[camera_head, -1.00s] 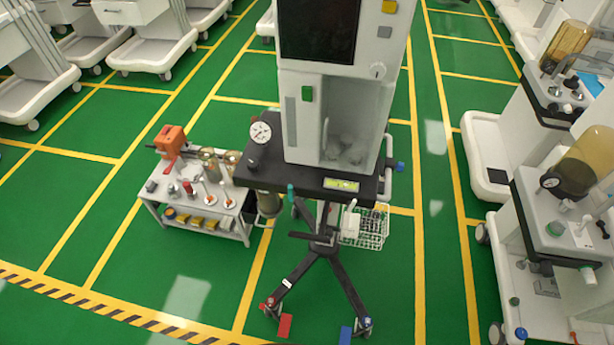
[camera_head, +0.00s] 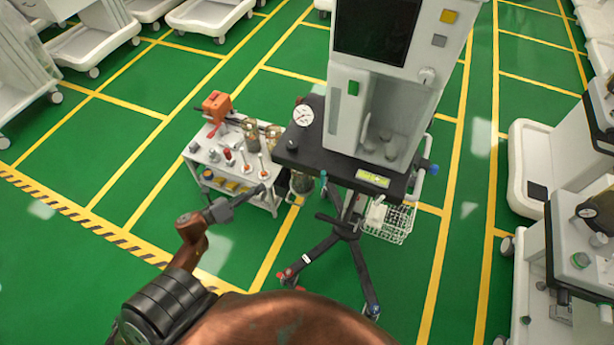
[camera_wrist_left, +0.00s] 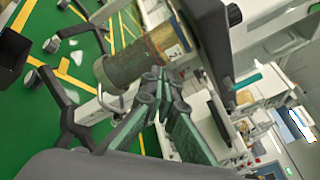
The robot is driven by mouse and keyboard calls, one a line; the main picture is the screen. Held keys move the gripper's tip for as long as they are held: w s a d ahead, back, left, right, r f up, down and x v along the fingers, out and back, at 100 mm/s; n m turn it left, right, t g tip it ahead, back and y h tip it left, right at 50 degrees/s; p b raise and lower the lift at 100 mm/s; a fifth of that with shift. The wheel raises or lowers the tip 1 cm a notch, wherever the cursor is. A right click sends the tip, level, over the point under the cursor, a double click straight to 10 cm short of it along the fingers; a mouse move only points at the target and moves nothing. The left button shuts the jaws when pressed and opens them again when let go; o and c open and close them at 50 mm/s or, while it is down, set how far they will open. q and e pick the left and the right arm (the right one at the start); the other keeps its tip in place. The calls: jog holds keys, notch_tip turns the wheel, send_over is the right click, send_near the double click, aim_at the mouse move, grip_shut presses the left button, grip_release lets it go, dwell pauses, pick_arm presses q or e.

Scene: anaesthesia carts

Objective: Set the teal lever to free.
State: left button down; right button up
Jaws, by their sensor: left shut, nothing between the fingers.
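The teal lever (camera_head: 324,184) is a small upright piece just below the front edge of the cart's dark top (camera_head: 335,160). In the left wrist view a teal bar (camera_wrist_left: 246,81) shows right of the fingers, near the dark top's edge. My left gripper (camera_head: 262,190) is shut and empty, left of the lever and apart from it, in front of the side trolley. Its fingertips also show in the left wrist view (camera_wrist_left: 160,82), near a brown canister. My right gripper is not in view. The lever's markings are too small to read.
The brown canister (camera_wrist_left: 138,58) hangs under the cart top, between my fingers and the lever. A low trolley (camera_head: 205,160) with several tools stands left of the cart. A wire basket (camera_head: 390,222) hangs at the right. Green floor is free at the left.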

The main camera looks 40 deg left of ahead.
pick_arm(q)
jog(key=s+d+r+m+g+h+p, duration=0.1)
jog(key=d+r+m+g+h, duration=0.2)
jog(key=r+m, duration=0.4)
jog(key=s+d+r+m+g+h, duration=0.1)
jog(key=s+d+r+m+h, duration=0.1)
jog(key=d+r+m+h, duration=0.4)
jog(key=w+d+r+y, duration=0.1)
jog(key=w+d+y, duration=0.1)
jog(key=w+d, duration=0.6)
jog(key=shift+w+d+m, duration=0.15)
jog(key=shift+w+m, duration=0.25)
jog(key=shift+w, duration=0.55)
